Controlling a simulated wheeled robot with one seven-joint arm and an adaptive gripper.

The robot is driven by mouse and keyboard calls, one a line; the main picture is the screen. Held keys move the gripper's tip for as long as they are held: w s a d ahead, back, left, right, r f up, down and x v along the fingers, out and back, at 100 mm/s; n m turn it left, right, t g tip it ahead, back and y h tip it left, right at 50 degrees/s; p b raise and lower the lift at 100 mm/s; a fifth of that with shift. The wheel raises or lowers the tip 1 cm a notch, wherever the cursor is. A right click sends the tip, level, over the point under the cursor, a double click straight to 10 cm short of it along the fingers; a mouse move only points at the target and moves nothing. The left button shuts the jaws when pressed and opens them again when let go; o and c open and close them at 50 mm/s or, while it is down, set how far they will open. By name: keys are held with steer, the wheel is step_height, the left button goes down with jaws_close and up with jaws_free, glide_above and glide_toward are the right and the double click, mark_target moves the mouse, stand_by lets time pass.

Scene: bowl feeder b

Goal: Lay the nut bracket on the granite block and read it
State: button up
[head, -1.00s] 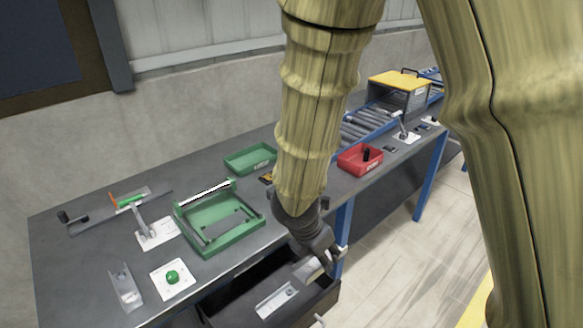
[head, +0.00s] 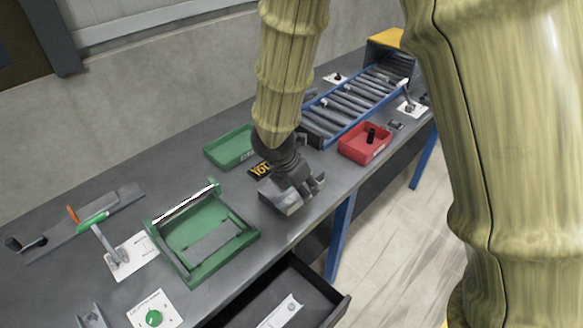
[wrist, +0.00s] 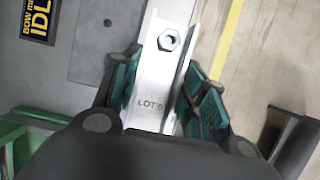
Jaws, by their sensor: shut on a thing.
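The nut bracket (wrist: 158,80) is a silver channel with a hex nut near its far end and lettering that starts "LOT" near my palm. My gripper (wrist: 160,75) is shut on its sides with green-padded fingers. In the head view my gripper (head: 303,187) is over the bench's front part, with a grey piece (head: 287,206) at its fingers. A darker grey slab with a small hole, apparently the granite block (wrist: 100,45), lies left of the bracket in the wrist view. I cannot tell whether bracket and slab touch.
An open drawer (head: 318,288) below the bench holds another silver bracket (head: 281,312). A green fixture (head: 205,240) stands left, a green tray (head: 230,148) behind, a red bin (head: 364,145) right. A yellow-lettered display (head: 260,170) sits close behind my gripper. The bench's front edge is near.

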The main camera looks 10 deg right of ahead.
steer(key=w+p, duration=0.1)
steer(key=w, duration=0.2)
steer(key=w+p, duration=0.1)
steer(key=w, duration=0.3)
steer(key=w+f+p, duration=0.1)
steer(key=w, duration=0.2)
steer(key=shift+w, duration=0.2)
steer(key=shift+f+p, duration=0.55)
steer(key=shift+f, duration=1.2)
steer(key=shift+f, duration=0.2)
steer(key=o, duration=1.1)
steer(key=shift+r, duration=0.15)
steer(key=b+v, duration=0.1)
steer(key=v, duration=1.1)
steer(key=shift+w+r+b, duration=0.1)
steer(key=shift+b, duration=0.3)
steer(key=shift+d, duration=0.1)
